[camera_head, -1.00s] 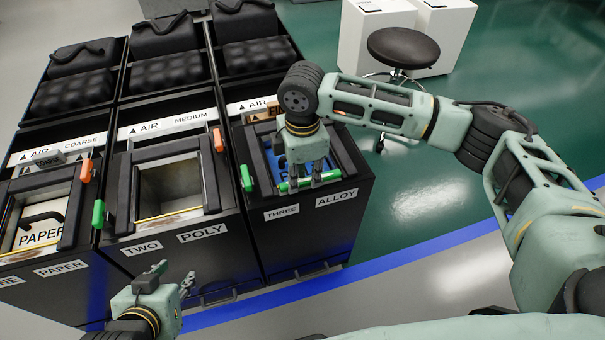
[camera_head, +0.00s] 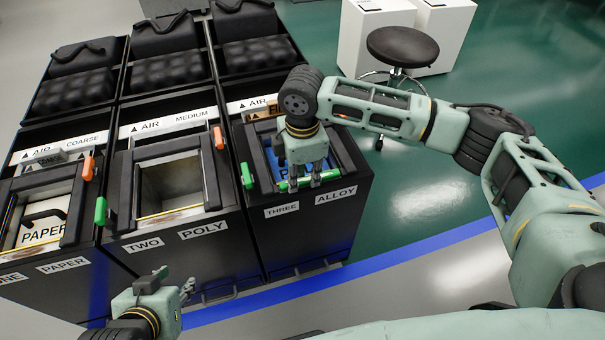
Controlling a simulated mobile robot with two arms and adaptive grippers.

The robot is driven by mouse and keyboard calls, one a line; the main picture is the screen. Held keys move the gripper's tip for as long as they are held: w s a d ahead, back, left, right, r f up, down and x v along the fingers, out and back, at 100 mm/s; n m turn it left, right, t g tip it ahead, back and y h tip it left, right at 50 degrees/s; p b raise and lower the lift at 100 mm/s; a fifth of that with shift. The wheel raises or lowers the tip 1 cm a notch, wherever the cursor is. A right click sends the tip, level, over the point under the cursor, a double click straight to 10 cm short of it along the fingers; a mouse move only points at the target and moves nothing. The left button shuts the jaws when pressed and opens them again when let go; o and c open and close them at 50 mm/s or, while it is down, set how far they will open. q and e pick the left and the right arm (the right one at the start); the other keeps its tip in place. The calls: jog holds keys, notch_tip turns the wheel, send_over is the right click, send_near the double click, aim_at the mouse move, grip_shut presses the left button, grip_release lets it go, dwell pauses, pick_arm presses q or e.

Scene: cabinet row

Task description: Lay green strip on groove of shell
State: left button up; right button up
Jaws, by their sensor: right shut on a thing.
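The green strip (camera_head: 292,184) lies level across the front edge of the third cabinet's opening, above the THREE and ALLOY labels. My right gripper (camera_head: 305,180) points down and is shut on the strip, hiding its middle. Whether the strip touches the edge cannot be told. I take the black cabinet (camera_head: 305,235) with this opening as the shell; its groove is hidden under the strip and gripper. A blue panel (camera_head: 266,170) shows inside the opening. My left gripper (camera_head: 175,279) is open and empty, low in front of the middle cabinet.
The middle cabinet (camera_head: 190,255) and the PAPER cabinet (camera_head: 50,285) stand to the left, each with a yellow line along its opening's front edge. Green and orange handles (camera_head: 100,211) stick up beside the openings. A stool (camera_head: 402,48) stands behind right. Floor at right is clear.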

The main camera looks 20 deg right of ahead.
jog(key=shift+s+f, duration=0.3)
jog(key=shift+f, duration=0.35)
jog(key=o, duration=0.8)
jog(key=shift+o, duration=0.6)
jog(key=shift+w+f, duration=0.1)
jog(key=shift+w, duration=0.05)
jog(key=shift+w+r, duration=0.15)
jog(key=shift+r, duration=0.05)
